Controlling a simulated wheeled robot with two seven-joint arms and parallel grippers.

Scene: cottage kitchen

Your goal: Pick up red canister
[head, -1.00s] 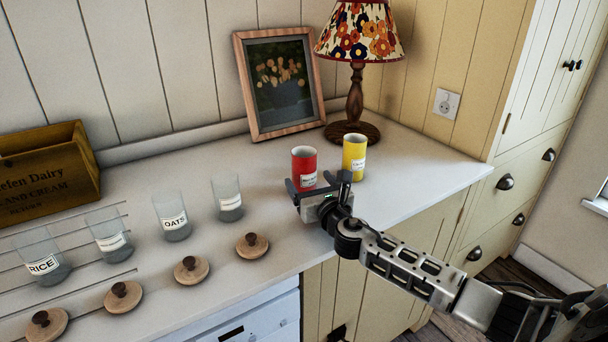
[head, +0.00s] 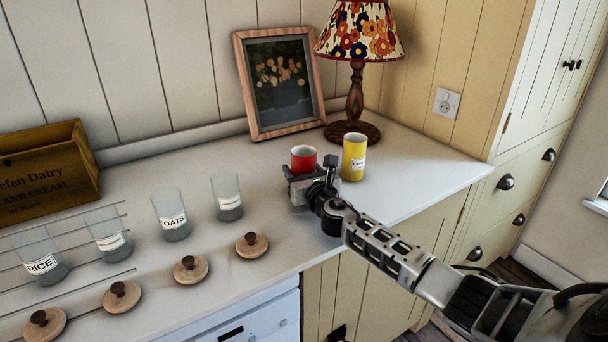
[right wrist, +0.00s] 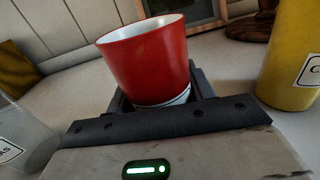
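The red canister (head: 303,156) is an open-topped cylinder with a white inside, at the counter's right part. In the right wrist view the canister (right wrist: 150,62) sits between the fingers of my right gripper (right wrist: 160,95), which press close on both sides of its lower part. In the head view my right gripper (head: 306,176) hides most of the canister's lower body and its label. I cannot tell whether its base rests on the counter. My left gripper is not in view.
A yellow canister (head: 354,160) stands close to the right of the red one. A lamp (head: 355,95) and a framed picture (head: 280,82) stand behind. Glass jars (head: 171,217) and wooden lids (head: 191,268) line the counter to the left. A wooden crate (head: 48,175) is at far left.

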